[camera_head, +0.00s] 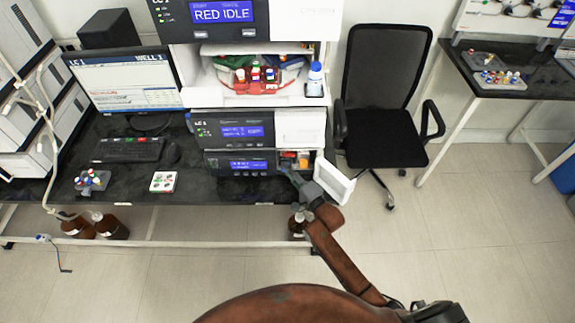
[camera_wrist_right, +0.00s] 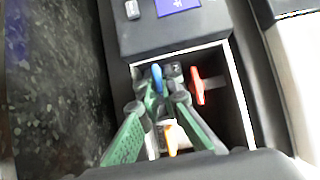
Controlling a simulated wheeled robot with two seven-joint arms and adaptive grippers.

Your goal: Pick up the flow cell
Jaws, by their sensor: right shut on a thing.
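An open compartment (camera_head: 281,154) in the lower LC 1 module holds small coloured parts. My right gripper (camera_head: 286,172) reaches into it from the front. In the right wrist view, the green fingers of this gripper (camera_wrist_right: 160,88) converge on a small dark part with a blue tab, which I take to be the flow cell (camera_wrist_right: 157,77). The fingers partly hide it. A red part (camera_wrist_right: 197,86) is just right of the fingertips, and a white and orange part (camera_wrist_right: 171,138) lies nearer, between the fingers. My left gripper is not in view.
The white door (camera_head: 335,181) of the compartment stands open beside my right wrist. The compartment walls (camera_wrist_right: 240,95) are close around the fingers. On the dark bench are a keyboard (camera_head: 128,149), a white tray (camera_head: 163,182) and a rack of vials (camera_head: 92,181). A chair (camera_head: 384,100) stands right.

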